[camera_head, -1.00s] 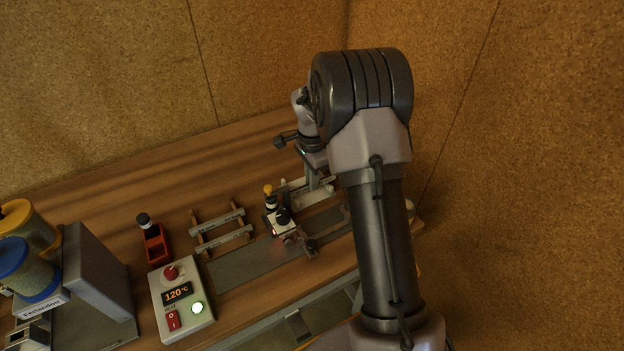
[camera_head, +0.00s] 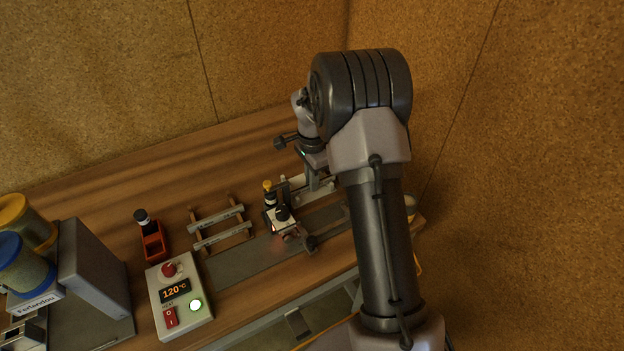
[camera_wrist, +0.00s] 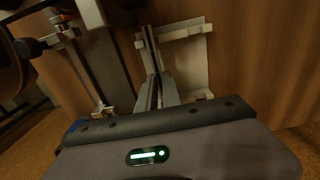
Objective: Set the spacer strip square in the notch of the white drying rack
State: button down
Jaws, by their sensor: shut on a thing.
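My gripper (camera_head: 311,176) reaches down over the right part of the bench. In the wrist view its two narrow fingers (camera_wrist: 152,62) are close together and shut on the spacer strip, which is mostly hidden between and behind them. The white drying rack (camera_wrist: 191,67) is a pale upright frame just right of the fingertips in the wrist view, with small lugs at its corners. In the head view the rack (camera_head: 322,188) is partly hidden by the gripper and arm. I cannot tell whether the strip touches the notch or sits square.
A wooden rest with pale bars (camera_head: 222,239) stands left of the gripper. A small black-and-white device (camera_head: 283,218) stands close in front. An orange holder (camera_head: 154,242) and a control box reading 120 °C (camera_head: 181,296) are farther left. The back of the bench is clear.

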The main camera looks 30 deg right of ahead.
jog(key=shift+f, duration=0.25)
jog(key=c, duration=1.5)
grip_release()
jog(key=shift+o, duration=0.2)
jog(key=shift+r, duration=0.1)
notch_tip(320, 180, up, 17)
jog(key=p, duration=0.5)
jog(key=shift+r+p, duration=0.2)
jog(key=shift+p, duration=0.1)
